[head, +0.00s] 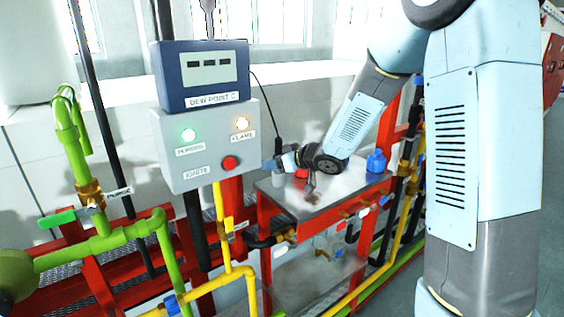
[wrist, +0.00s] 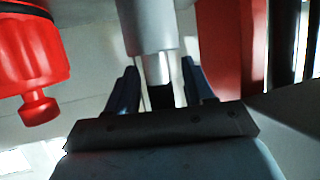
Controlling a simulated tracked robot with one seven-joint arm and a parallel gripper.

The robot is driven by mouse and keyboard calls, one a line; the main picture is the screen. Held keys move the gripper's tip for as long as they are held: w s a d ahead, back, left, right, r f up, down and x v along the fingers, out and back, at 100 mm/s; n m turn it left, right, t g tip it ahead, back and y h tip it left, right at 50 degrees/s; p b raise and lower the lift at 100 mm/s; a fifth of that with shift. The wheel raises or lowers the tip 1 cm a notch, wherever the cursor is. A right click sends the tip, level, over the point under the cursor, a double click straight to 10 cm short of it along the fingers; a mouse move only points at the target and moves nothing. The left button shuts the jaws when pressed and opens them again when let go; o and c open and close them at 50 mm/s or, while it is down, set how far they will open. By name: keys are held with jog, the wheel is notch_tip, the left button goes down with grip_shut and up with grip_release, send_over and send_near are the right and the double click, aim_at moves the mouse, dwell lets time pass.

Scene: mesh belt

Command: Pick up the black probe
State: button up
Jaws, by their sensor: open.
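The black probe (head: 278,150) stands upright above a grey holder (head: 278,181) on the metal-topped bench. A thin black cable runs from it up to the dew point meter (head: 203,72). My gripper (head: 268,163) is open beside the probe, just above the holder. In the wrist view, the two dark blue fingers of my gripper (wrist: 160,78) stand either side of a grey stepped cylinder (wrist: 150,30), with a dark piece between them. I cannot tell there whether the fingers touch it; the lower part is hidden behind the gripper body.
A grey control box (head: 207,143) with lit lamps and a red button is left of the bench (head: 325,207). A blue container (head: 376,162) stands at the bench's right. A red knobbed object (wrist: 36,65) is near in the wrist view. Green and yellow pipes run around the bench.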

grip_shut()
dwell(0.4)
jog(key=shift+r, duration=0.1)
